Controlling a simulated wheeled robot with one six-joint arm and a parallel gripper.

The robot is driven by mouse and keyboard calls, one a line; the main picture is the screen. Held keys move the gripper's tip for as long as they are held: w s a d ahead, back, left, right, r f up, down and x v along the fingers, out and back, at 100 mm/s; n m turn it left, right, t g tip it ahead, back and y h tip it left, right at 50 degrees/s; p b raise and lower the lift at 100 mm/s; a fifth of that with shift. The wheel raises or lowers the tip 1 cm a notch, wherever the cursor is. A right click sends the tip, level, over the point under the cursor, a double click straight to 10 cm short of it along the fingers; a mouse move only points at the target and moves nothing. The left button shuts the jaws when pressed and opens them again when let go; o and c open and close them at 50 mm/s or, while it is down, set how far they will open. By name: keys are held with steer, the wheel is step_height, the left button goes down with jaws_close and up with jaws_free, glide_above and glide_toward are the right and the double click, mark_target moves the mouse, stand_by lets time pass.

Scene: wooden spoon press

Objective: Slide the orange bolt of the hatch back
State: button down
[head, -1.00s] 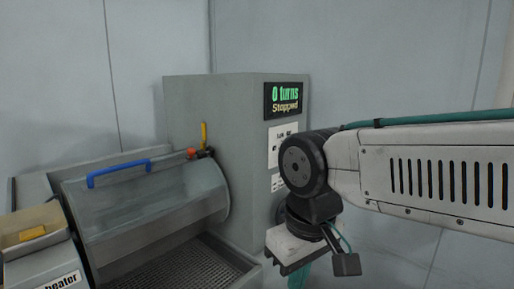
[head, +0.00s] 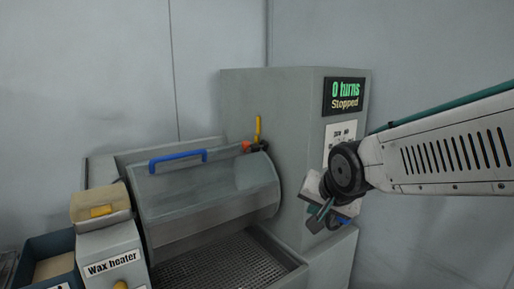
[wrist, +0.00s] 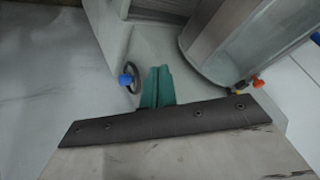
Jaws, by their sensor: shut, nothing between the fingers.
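The hatch (head: 205,195) is a grey rounded cover with a blue handle (head: 178,157), and it looks closed.
The tall grey cabinet (head: 290,120) has a screen (head: 345,95) reading "0 turns Stopped". A dark wheel with a blue knob (wrist: 127,79) is left of my fingers. A grated tray (head: 225,268) lies below the hatch. The wax heater (head: 112,262) is at the left.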

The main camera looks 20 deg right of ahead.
steer(key=w+r+m+t+y, duration=0.1)
steer(key=w+r+m+t, duration=0.2)
steer(key=w+m+t, duration=0.2)
steer(key=w+r+m+t+y, duration=0.1)
steer(key=w+r+m+t, duration=0.2)
steer(key=w, duration=0.9)
steer(key=shift+a+r+m+t, duration=0.15)
steer(key=shift+r+m+t, duration=0.05)
steer(key=shift+m+t, duration=0.7)
glide_above(257, 165)
steer(key=d, duration=0.4)
steer(key=a, duration=0.3)
steer(key=shift+r, duration=0.1)
steer(key=shift+w+a, duration=0.1)
steer(key=shift+a, duration=0.35)
